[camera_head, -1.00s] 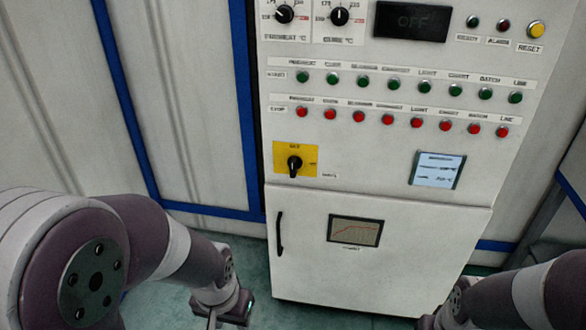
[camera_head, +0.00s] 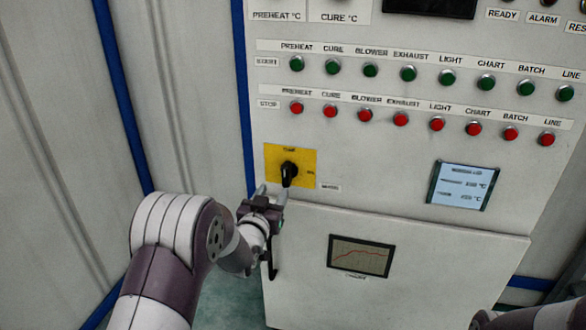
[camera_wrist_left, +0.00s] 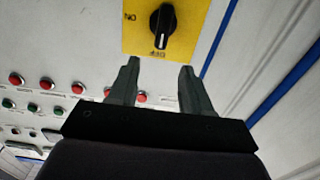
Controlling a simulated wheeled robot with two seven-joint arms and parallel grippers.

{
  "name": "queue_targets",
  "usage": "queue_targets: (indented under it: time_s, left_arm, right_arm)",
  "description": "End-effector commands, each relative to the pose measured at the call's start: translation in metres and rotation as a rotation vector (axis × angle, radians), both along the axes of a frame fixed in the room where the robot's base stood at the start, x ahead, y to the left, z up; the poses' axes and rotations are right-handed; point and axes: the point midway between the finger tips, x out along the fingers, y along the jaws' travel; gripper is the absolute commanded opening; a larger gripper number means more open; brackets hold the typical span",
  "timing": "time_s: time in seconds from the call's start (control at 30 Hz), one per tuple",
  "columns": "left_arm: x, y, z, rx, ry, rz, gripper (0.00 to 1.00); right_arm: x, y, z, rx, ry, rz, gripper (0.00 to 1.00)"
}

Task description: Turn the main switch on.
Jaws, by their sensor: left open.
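The main switch (camera_head: 289,172) is a black rotary knob on a yellow plate (camera_head: 306,158), low on the left of the cabinet front. In the left wrist view the knob (camera_wrist_left: 162,27) has a white line pointing at the OFF label; an ON label sits at the plate's left side. My left gripper (camera_head: 270,190) is open and empty, just below and left of the knob. In the left wrist view its two fingertips (camera_wrist_left: 158,65) are apart, short of the knob, with the knob lined up between them. My right gripper is out of view.
Rows of green buttons (camera_head: 408,73) and red buttons (camera_head: 401,119) lie above the switch. A lit display (camera_head: 463,186) is to the right. Below is a cabinet door with a black handle (camera_head: 273,258) and a chart screen (camera_head: 359,257).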

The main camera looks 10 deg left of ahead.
Motion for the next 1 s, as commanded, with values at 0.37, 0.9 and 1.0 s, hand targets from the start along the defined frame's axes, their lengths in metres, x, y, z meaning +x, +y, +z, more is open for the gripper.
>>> queue_targets:
  time_s: [0.37,0.9,1.0]
  left_arm:
    - [0.082,-0.003,0.003,-0.002,-0.012,0.000,0.49]
    - [0.125,-0.005,0.003,-0.002,-0.010,0.000,0.49]
    - [0.125,-0.005,0.002,-0.002,-0.010,0.000,0.46]
  right_arm:
    - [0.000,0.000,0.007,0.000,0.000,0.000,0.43]
    - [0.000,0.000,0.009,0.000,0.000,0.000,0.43]
    - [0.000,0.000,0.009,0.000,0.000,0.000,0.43]
